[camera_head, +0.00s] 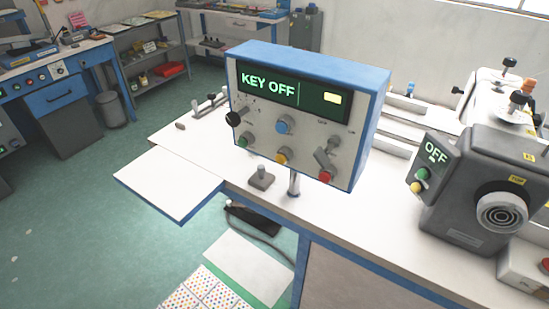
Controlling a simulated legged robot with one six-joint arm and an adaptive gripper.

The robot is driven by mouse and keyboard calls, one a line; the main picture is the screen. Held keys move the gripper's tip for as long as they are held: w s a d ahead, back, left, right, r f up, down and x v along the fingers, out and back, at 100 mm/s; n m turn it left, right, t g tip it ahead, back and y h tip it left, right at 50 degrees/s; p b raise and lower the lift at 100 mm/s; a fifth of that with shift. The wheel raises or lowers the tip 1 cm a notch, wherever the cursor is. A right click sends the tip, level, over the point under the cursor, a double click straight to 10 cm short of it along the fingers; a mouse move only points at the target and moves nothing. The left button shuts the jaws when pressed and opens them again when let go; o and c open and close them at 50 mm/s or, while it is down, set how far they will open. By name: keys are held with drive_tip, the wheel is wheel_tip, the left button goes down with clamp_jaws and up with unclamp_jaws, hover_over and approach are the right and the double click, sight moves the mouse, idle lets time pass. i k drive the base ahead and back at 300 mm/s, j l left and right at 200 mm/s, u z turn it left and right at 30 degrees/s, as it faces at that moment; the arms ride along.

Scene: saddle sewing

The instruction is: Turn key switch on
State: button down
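A blue-edged control box (260,158) stands on a post above the white worktable, its face toward me. Its dark display (268,85) reads "KEY OFF" in green, with a yellow lit block at the right. A grey key-like lever (326,155) sticks out at the lower right of the face, above a red button (326,176). A black knob (233,118) is at the left edge. I cannot tell for certain which of these is the key switch. My gripper does not show.
The white worktable (330,232) carries a dark grey machine (478,190) at the right, its display reading "OFF". A foot pedal (252,219) lies on the floor below. A blue bench (62,95) and shelves (150,60) stand at the back left. Green floor at the left is clear.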

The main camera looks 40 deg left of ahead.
sight(321, 156)
drive_tip(key=u, duration=1.45)
